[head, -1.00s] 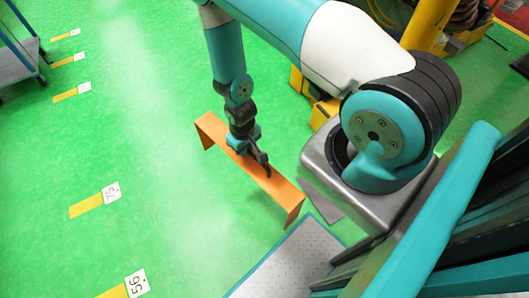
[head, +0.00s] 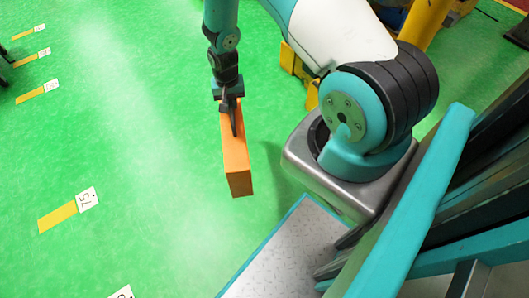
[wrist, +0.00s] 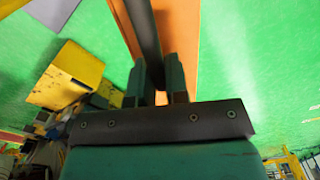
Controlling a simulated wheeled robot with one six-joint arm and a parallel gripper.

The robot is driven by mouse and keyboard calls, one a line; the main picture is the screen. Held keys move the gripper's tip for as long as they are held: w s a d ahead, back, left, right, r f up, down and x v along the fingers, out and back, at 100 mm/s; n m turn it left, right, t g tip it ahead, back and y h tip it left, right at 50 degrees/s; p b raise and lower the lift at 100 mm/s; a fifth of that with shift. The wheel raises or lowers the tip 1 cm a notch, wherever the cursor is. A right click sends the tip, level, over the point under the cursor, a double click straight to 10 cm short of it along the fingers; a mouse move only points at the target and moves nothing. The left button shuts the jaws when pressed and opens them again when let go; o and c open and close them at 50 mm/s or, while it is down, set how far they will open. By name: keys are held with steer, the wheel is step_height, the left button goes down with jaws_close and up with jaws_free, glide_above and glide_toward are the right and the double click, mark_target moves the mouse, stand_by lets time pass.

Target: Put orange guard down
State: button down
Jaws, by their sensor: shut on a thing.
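The orange guard (head: 235,152) is a long bent orange plate, seen end-on in the head view. It hangs below my gripper (head: 231,108), its near end pointing toward the camera. My gripper is shut on the guard. In the wrist view the guard (wrist: 185,45) runs up from between the fingers of my gripper (wrist: 160,85), on both sides of a dark bar. The guard appears to be held above the green floor; its exact height is hard to tell.
The green floor (head: 130,150) is clear to the left of the guard. Yellow floor strips with number cards (head: 87,198) lie at the left. A yellow structure (head: 425,20) stands at the back right; yellow parts (wrist: 72,78) also show in the wrist view.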

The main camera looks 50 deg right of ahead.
steer(key=w+d+f+m+b, duration=0.2)
steer(key=d+f+m+b, duration=0.35)
steer(key=d+b, duration=0.65)
steer(key=w+d+f+m+b, duration=0.2)
steer(key=d+f+m+b, duration=0.45)
steer(key=b, duration=0.75)
step_height(320, 180, down, 18)
steer(key=d+b, duration=0.2)
steer(key=b, duration=0.7)
steer(key=shift+s+d+r+m, duration=0.15)
steer(key=shift+d+r+m, duration=0.05)
steer(key=shift+d+m, duration=0.2)
steer(key=c, duration=1.6)
jaws_free()
steer(key=shift+f+b, duration=0.2)
steer(key=shift+b, duration=0.1)
steer(key=o, duration=0.5)
